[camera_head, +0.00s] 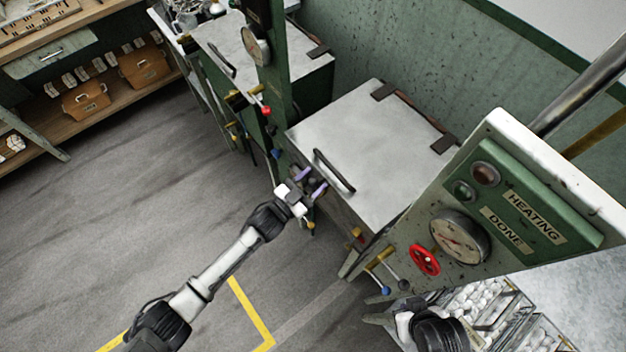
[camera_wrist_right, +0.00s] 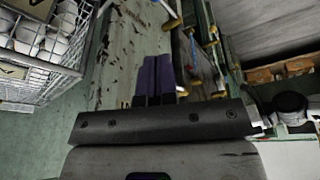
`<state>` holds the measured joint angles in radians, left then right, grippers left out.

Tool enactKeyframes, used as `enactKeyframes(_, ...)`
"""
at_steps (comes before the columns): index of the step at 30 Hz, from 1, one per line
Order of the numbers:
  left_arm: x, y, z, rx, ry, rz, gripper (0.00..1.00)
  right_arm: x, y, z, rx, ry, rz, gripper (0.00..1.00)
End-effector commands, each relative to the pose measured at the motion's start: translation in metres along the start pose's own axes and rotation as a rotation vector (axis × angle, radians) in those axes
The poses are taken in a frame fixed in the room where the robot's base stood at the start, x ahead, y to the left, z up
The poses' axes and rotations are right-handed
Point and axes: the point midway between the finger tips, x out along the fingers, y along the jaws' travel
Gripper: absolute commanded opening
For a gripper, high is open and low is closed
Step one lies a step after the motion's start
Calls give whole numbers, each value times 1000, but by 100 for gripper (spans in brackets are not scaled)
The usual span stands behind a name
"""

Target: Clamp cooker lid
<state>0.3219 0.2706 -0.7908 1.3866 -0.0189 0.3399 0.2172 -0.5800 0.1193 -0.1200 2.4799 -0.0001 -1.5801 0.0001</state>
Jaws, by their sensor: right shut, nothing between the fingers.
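The grey metal cooker lid (camera_head: 385,135) lies flat and closed on its cooker in the middle of the head view. A dark bar handle (camera_head: 334,171) runs along its front edge, and dark hinges sit at its back. My left gripper (camera_head: 312,184) is just in front of this edge, its purple fingers apart. Dark hardware at the cooker front lies around the fingers; I cannot tell whether they touch it, and the clamp is not clearly visible. My right gripper (camera_wrist_right: 153,80) shows in the right wrist view with its purple fingers together and empty.
A green panel (camera_head: 500,215) with a gauge and red valve wheel (camera_head: 424,260) stands right of the cooker. Coloured levers (camera_head: 384,289) stick out below it. Wire baskets of white cocoons (camera_head: 490,305) are at the bottom right. A second cooker (camera_head: 285,70) stands behind left. The floor at left is clear.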

Motion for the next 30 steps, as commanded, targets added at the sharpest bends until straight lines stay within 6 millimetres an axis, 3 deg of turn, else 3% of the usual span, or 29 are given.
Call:
enactKeyframes(11, -5, 0, 0, 1, 0, 1, 56, 0, 0, 0, 0, 0, 0, 0)
enactKeyframes(30, -115, 1, 1, 1, -1, 1, 56, 5, 0, 2, 0, 0, 0, 0)
